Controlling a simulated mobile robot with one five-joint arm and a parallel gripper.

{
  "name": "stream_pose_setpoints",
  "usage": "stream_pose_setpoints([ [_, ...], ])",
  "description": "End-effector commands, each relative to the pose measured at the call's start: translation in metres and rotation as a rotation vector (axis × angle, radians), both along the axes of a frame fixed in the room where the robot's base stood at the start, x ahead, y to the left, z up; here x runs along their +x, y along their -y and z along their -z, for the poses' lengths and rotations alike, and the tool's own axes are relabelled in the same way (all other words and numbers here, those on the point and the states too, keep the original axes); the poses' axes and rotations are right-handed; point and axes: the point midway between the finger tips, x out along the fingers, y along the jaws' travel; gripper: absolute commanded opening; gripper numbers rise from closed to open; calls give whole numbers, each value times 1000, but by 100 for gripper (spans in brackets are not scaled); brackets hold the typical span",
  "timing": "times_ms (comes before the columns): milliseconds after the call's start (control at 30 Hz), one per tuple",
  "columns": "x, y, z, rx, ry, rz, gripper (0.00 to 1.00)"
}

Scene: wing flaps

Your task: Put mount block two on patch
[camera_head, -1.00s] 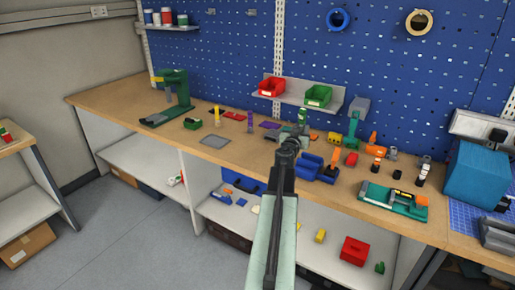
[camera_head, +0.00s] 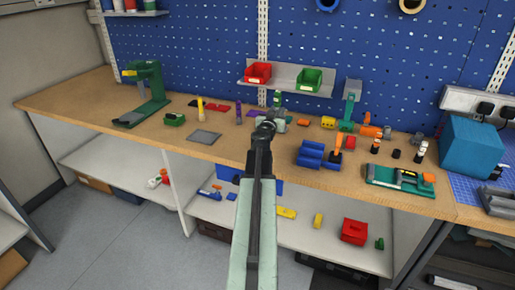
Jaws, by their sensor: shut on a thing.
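A flat grey square (camera_head: 205,137), which looks like the patch, lies bare on the wooden workbench (camera_head: 75,104), left of centre. My arm reaches up the middle of the view, and my gripper (camera_head: 274,116) is over the bench, to the right of the grey square and apart from it. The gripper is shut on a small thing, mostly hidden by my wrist. A bit of green (camera_head: 277,99) shows just beyond the gripper. I cannot tell from its look which mount block is held.
Red (camera_head: 257,73) and green (camera_head: 309,79) bins sit on a shelf behind.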

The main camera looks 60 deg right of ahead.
Motion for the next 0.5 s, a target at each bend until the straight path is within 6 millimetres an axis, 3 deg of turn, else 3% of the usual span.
stream_pose_setpoints([
  [33, -1, -1, 25, 0, 0, 12, 0],
  [200, -7, -4, 59, 0, 0, 56, 0],
  [500, -9, -5, 70, 0, 0, 72, 0],
])
